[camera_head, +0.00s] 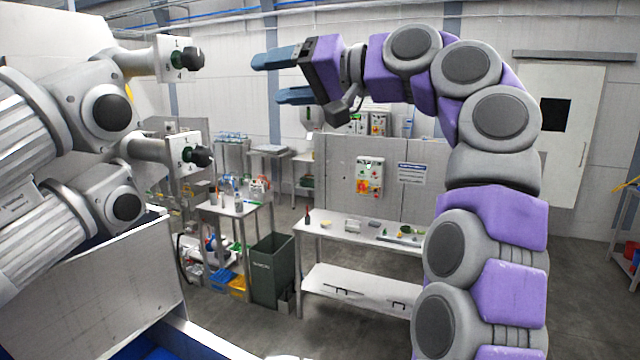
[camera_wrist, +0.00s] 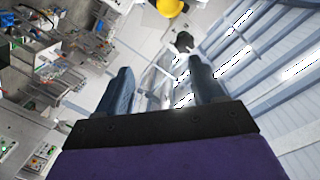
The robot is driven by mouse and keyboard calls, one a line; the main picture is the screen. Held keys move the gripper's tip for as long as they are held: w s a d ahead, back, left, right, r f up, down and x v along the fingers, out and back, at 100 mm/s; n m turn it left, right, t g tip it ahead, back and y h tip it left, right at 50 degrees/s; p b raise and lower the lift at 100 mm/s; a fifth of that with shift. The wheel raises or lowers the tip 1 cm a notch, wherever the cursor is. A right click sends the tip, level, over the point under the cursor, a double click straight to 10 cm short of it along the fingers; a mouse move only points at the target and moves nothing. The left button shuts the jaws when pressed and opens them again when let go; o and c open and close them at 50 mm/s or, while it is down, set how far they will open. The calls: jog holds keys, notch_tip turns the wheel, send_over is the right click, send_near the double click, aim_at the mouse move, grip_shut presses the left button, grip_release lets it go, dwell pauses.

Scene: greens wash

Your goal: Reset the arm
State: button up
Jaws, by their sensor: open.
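My gripper (camera_head: 264,78) is raised high at the top middle of the head view, with its two blue fingers pointing left. The fingers are apart and nothing is between them. In the wrist view, my gripper (camera_wrist: 160,82) shows both blue fingers spread and empty. My purple and grey arm rises on the right of the head view and bends over to the left at the top. The gripper touches nothing that I can see.
Large grey machinery with a black knob (camera_head: 190,59) stands close on the left, level with the fingers. A steel table (camera_head: 345,226) with small items stands below. A dark green bin (camera_head: 271,270) and a smaller table (camera_head: 232,208) are beside it.

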jog(key=s+d+f+m+g+h+b, duration=0.1)
jog(key=s+f+h+b, duration=0.25)
jog(key=f, duration=0.95)
jog(key=s+d+f+m+g+h+b, duration=0.15)
jog(key=s+f, duration=0.25)
jog(key=f, duration=0.8)
jog(key=s+d+f+m+g+h+b, duration=0.1)
jog(key=s+d+f+h+b, duration=0.2)
jog(key=f, duration=1)
jog(key=s+d+f+g+h+b, duration=0.1)
jog(key=s+d+f+h+b, duration=0.1)
jog(key=s+d+f, duration=0.3)
jog(key=s+d+f+m+g+h+b, duration=0.1)
jog(key=s+d+f, duration=0.4)
jog(key=s+f, duration=0.8)
jog(key=s+d+f+g+h+b, duration=0.3)
jog(key=s+f, duration=0.6)
jog(key=f, duration=0.4)
jog(key=shift+d+f+h+b, duration=0.15)
jog(key=shift+d+h+b, duration=0.55)
jog(key=shift+d, duration=0.5)
jog(key=shift+c, duration=0.4)
